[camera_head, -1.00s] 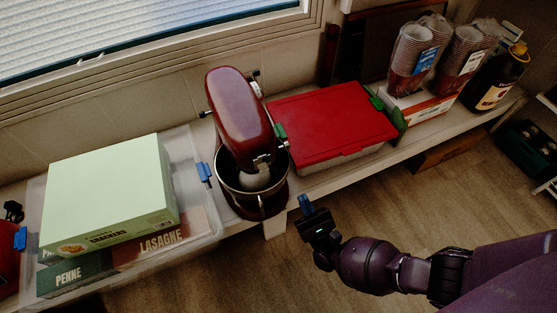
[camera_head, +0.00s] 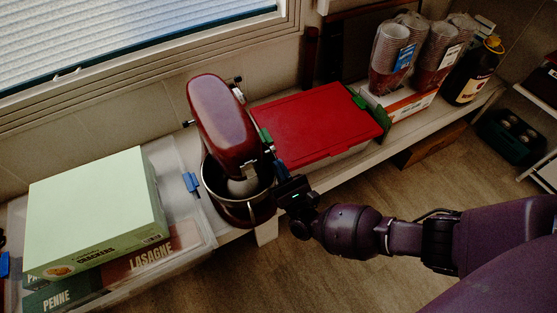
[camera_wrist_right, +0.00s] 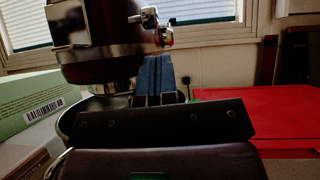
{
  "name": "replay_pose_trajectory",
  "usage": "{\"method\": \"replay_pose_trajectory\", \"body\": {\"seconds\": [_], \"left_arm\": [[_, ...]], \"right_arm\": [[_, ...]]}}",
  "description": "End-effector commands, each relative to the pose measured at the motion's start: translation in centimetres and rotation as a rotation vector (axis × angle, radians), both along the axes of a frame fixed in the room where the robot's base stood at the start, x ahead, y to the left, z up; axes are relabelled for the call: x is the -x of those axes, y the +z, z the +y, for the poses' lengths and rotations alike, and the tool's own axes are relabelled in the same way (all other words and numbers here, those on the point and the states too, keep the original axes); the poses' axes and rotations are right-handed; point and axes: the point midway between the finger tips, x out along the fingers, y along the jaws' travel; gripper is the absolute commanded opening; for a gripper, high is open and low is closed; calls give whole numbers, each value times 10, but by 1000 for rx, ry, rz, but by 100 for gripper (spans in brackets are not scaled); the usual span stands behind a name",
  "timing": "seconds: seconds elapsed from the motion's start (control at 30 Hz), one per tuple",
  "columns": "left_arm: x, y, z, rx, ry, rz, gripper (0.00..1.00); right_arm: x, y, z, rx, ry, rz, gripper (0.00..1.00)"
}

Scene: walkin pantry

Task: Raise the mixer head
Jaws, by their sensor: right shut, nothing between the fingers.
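The stand mixer has a dark red head (camera_head: 223,118) that sits lowered over a metal bowl (camera_head: 214,182) on the shelf. My right gripper (camera_head: 281,170) is at the right side of the bowl, just below the front of the head. In the right wrist view its blue fingers (camera_wrist_right: 154,80) are together and empty, pointing up in front of the head's underside (camera_wrist_right: 98,66). I cannot tell whether the fingertips touch the head. Metal knobs (camera_wrist_right: 150,18) show on the mixer above the fingers. My left gripper is not in view.
A red-lidded container (camera_head: 318,123) stands close on the mixer's right. A clear bin with a green crackers box (camera_head: 95,210) and a lasagne box (camera_head: 150,256) is on its left. Wrapped cups (camera_head: 392,55) and a dark bottle (camera_head: 472,72) stand farther right. The floor in front is open.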

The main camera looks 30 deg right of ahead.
Motion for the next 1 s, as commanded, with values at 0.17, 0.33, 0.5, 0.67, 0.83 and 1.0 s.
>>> {"method": "replay_pose_trajectory", "body": {"seconds": [0.17, 0.33, 0.5, 0.67, 0.83, 1.0], "left_arm": [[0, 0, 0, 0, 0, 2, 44], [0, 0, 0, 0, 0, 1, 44], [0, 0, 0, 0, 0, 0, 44], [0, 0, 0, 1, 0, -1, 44], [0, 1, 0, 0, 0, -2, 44], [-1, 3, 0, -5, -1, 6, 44]], "right_arm": [[-2, 16, 1, -1, 1, -1, 0], [-3, 23, 1, 1, -1, 1, 0], [-4, 26, 1, 0, 0, 0, 0], [-4, 25, 1, 0, 0, 0, 0], [-4, 27, 1, 0, 0, 3, 0], [-5, 34, 1, 0, 0, 31, 0]]}}
